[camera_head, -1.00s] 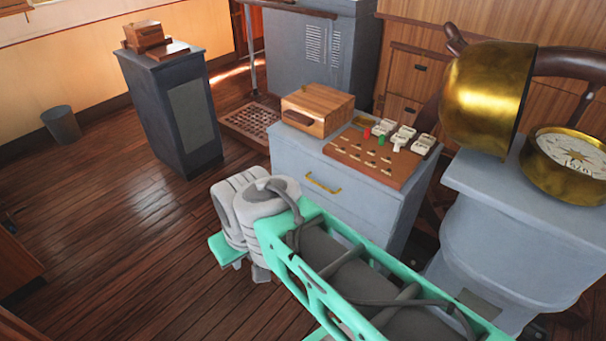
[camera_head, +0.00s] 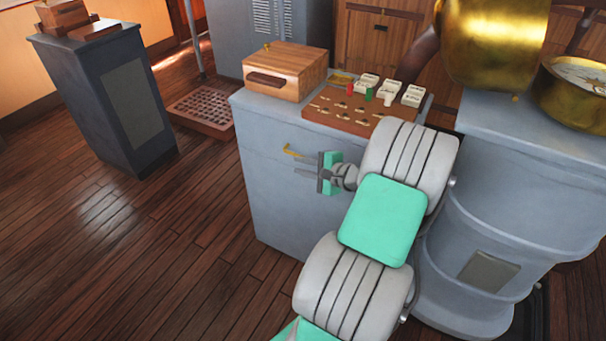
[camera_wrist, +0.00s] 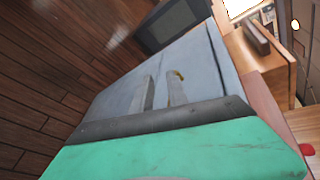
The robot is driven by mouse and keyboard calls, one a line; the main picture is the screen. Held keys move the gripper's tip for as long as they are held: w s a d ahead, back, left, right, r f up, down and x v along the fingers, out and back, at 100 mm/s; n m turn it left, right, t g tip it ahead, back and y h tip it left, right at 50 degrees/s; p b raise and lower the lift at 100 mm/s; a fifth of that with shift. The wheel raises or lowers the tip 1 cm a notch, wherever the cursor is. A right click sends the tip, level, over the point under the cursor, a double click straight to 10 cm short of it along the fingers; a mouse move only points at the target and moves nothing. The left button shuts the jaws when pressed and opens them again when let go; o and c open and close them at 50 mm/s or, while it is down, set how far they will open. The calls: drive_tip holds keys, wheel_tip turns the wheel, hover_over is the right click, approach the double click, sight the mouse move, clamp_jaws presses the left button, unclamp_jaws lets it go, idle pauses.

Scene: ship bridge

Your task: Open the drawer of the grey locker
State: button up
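The grey locker (camera_head: 262,205) stands in the middle of the head view, its drawer front appearing flush and shut. Its brass drawer handle (camera_head: 289,151) shows only at its left end; the rest is hidden behind my gripper and arm. My gripper (camera_head: 299,165) is in front of the drawer, its two fingers apart with nothing seen held. In the wrist view the fingers (camera_wrist: 162,82) point at the locker face (camera_wrist: 195,55). The brass handle (camera_wrist: 180,74) shows at the tip of the right finger. I cannot tell whether they touch.
A wooden box (camera_head: 285,70) and a board with switches (camera_head: 350,108) sit on the locker top. A grey pedestal (camera_head: 490,220) stands close on the right, beside my arm. A dark cabinet (camera_head: 110,100) stands at the left. The wooden floor (camera_head: 170,255) in front is clear.

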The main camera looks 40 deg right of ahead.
drive_tip(key=s+d+f+m+t+h, duration=0.1)
drive_tip(key=s+d+m+t+h, duration=0.1)
drive_tip(key=s+d+m, duration=0.15)
drive_tip(key=shift+n, duration=0.25)
drive_tip(key=w, duration=0.2)
drive_tip(key=w+f, duration=0.1)
drive_tip(key=w, duration=0.2)
drive_tip(key=w+d, duration=0.1)
drive_tip(key=w, duration=0.2)
drive_tip(key=shift+w+f, duration=0.1)
drive_tip(key=shift+f, duration=0.1)
clamp_jaws()
idle(0.6)
